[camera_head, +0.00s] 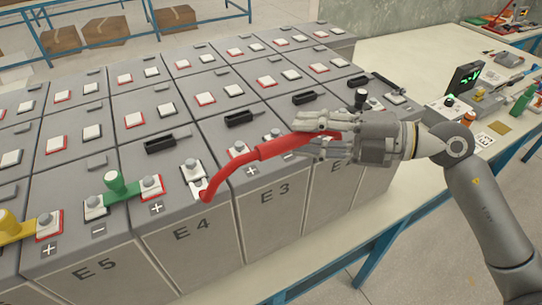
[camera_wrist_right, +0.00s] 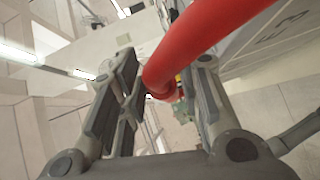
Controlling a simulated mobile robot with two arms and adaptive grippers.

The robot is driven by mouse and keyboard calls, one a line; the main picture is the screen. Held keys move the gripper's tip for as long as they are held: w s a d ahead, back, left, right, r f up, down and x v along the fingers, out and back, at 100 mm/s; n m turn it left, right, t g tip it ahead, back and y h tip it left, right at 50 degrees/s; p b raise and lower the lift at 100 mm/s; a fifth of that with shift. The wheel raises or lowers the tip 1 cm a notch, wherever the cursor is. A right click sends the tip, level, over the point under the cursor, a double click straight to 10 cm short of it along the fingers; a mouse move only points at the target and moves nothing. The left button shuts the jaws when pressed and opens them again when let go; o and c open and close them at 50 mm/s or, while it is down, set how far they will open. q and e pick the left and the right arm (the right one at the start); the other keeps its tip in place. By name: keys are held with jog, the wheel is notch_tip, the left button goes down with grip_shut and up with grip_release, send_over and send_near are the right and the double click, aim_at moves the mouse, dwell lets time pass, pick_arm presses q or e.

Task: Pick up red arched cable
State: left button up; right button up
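The red arched cable (camera_head: 270,147) slants over the batteries E4 and E3. Its lower left end is by the front edge of E4, near a terminal. I cannot tell if that end touches the terminal. My right gripper (camera_head: 318,135) comes in from the right, with one finger on either side of the cable's upper right part. It appears shut on the cable. In the right wrist view the thick red cable (camera_wrist_right: 205,38) runs from the top right in between the fingers (camera_wrist_right: 165,90). The far end is partly hidden by the fingers. My left gripper is not in view.
Rows of grey batteries (camera_head: 275,225) with terminals and black handles fill the middle and left. A green connector (camera_head: 118,188) and a yellow one (camera_head: 14,228) lie at the left. A white table (camera_head: 428,62) with a small display (camera_head: 463,78) and tools extends right.

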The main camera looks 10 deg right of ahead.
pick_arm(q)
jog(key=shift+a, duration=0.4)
pick_arm(e)
grip_shut()
jog(key=shift+r, duration=0.1)
